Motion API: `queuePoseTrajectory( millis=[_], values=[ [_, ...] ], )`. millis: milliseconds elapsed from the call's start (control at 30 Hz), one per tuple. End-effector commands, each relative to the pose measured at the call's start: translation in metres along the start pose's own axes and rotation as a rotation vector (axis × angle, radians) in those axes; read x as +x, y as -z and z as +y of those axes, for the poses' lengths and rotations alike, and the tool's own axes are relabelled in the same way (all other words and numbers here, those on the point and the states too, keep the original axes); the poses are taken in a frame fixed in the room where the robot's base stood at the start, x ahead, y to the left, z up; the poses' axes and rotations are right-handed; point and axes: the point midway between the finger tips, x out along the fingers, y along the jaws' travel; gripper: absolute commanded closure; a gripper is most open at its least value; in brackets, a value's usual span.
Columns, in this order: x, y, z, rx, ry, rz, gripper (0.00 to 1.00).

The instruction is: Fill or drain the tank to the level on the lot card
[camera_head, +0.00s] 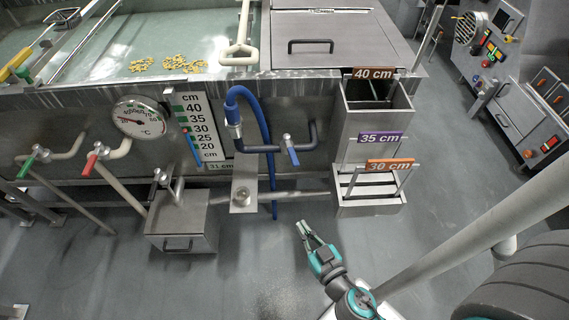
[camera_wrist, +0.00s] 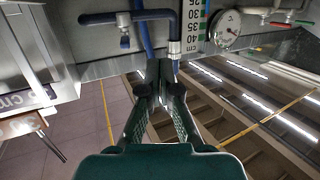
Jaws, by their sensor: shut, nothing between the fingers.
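The tank (camera_head: 60,95) holds pale water with yellow chips (camera_head: 170,64). Its level scale (camera_head: 194,118) has a plate reading 31 cm below it; it also shows in the wrist view (camera_wrist: 192,30). A stepped steel box (camera_head: 362,125) bears plates of 40 cm (camera_head: 374,73), 35 cm (camera_head: 381,138) and 30 cm (camera_head: 390,165). A blue-handled valve (camera_head: 291,150) sits beside the blue hose (camera_head: 264,130). Green (camera_head: 28,166) and red (camera_head: 91,163) valves are at left. My gripper (camera_head: 304,228) is shut and empty, below the blue valve and apart from everything. I cannot make out a lot card.
A round temperature dial (camera_head: 140,117) is on the tank front. A low steel box (camera_head: 182,222) stands on the floor beneath a small pipe valve. A control cabinet (camera_head: 520,110) is at far right. The grey floor around my gripper is clear.

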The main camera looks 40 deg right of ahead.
Motion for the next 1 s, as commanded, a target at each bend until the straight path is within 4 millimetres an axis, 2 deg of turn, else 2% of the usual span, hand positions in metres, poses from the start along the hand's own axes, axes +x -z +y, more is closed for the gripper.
queuePoseTrajectory(
  millis=[33, 200, 400, 600, 767, 867, 1000],
  values=[
    [-0.021, -0.002, -0.009, -0.002, 0.036, -0.022, 1.0],
    [-0.077, 0.002, -0.028, -0.02, 0.13, -0.067, 1.0],
    [-0.114, 0.009, -0.036, -0.055, 0.19, -0.096, 1.0],
    [-0.135, 0.009, -0.038, -0.103, 0.225, -0.128, 1.0],
    [-0.144, 0.002, -0.04, -0.16, 0.252, -0.161, 1.0],
    [-0.145, -0.008, -0.041, -0.216, 0.27, -0.19, 1.0],
    [-0.137, -0.035, -0.043, -0.332, 0.297, -0.248, 1.0]
  ],
)
